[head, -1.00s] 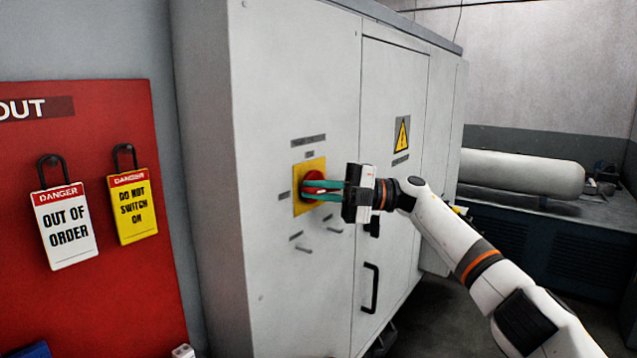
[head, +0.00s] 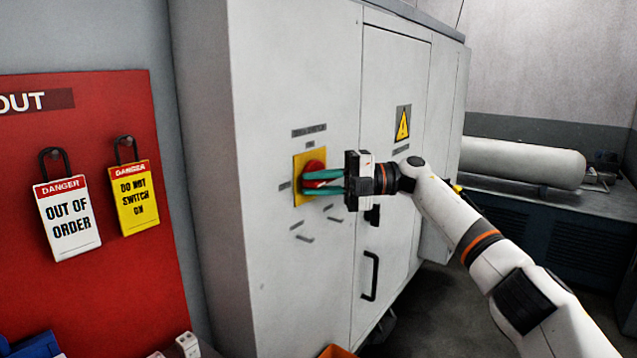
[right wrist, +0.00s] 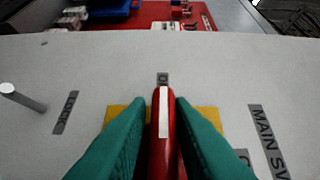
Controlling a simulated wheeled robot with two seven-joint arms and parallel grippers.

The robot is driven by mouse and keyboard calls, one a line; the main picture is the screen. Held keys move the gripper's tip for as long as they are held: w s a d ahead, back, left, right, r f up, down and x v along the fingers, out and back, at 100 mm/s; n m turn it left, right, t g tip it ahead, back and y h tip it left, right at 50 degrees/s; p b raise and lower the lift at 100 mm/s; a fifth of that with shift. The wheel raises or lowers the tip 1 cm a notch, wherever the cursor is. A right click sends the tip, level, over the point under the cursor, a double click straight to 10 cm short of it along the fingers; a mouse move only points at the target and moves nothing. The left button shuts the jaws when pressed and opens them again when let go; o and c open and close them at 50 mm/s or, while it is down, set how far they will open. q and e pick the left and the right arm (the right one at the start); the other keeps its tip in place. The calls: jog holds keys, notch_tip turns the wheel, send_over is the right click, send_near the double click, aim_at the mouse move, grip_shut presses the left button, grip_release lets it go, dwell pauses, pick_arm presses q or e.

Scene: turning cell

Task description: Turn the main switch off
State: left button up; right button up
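The main switch is a red rotary handle (head: 314,168) on a yellow plate (head: 298,196) on the grey cabinet front. My right gripper (head: 322,183) has its teal fingers around the handle. In the right wrist view the red handle (right wrist: 163,135) stands between both fingers, which press close on its sides. Its white stripe points at a small label (right wrist: 162,79) that starts with "O"; the rest is unclear. The yellow plate (right wrist: 207,117) is partly hidden by the fingers. My left gripper is not in view.
A red lockout board (head: 110,290) with two danger tags (head: 66,217) (head: 134,197) is at the left. Small pegs (head: 305,239) stick out below the switch. A black door handle (head: 371,275) is at lower right. Free floor lies right of the cabinet.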

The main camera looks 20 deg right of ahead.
jog(key=shift+o, duration=1.1)
jog(key=shift+d, duration=0.15)
jog(key=s+d+b, duration=0.1)
jog(key=d+b, duration=0.1)
jog(key=d, duration=0.9)
jog(key=shift+s+d+b, duration=0.2)
jog(key=shift+d+b, duration=0.05)
jog(key=shift+b, duration=0.15)
jog(key=shift+r, duration=0.1)
